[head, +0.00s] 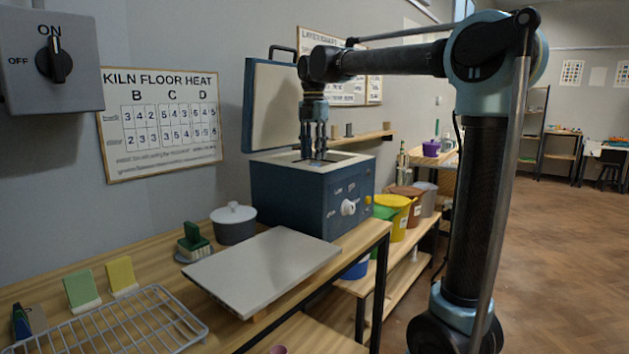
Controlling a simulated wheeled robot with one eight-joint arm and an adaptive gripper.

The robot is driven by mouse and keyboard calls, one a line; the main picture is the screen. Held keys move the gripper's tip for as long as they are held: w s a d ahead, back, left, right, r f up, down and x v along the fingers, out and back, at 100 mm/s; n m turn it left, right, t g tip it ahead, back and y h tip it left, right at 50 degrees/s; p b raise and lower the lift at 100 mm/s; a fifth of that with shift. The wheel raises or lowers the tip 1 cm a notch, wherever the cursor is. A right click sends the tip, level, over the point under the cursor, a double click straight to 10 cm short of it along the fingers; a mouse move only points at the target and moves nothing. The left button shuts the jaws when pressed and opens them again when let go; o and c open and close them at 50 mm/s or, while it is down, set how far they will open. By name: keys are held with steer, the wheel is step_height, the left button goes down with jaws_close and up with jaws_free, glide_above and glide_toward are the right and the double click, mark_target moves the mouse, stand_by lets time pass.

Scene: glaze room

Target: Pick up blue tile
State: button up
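My gripper (318,156) points straight down over the top opening of a blue kiln (287,198) with a raised lid (272,105). Its fingertips are at or just inside the opening, and I cannot tell whether they are apart or hold anything. The inside of the kiln is hidden from this view. No plain blue tile shows clearly. A small dark bluish piece (21,322) stands at the far left of the bench beside a brown one. A green tile (80,288) and a yellow tile (122,274) lean upright on small stands near it.
A wire rack (130,325) and a pale flat board (262,268) lie on the wooden bench. A lidded grey pot (233,224) and a green block (193,240) stand behind the board. Coloured buckets (392,216) stand on a shelf right of the kiln. Open floor lies at the right.

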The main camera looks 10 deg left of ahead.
steer(key=shift+s+d+f, duration=0.1)
steer(key=shift+d+f, duration=0.05)
steer(key=shift+f, duration=1.25)
steer(key=shift+s+d+f, duration=0.1)
steer(key=shift+f, duration=1.25)
jaws_close()
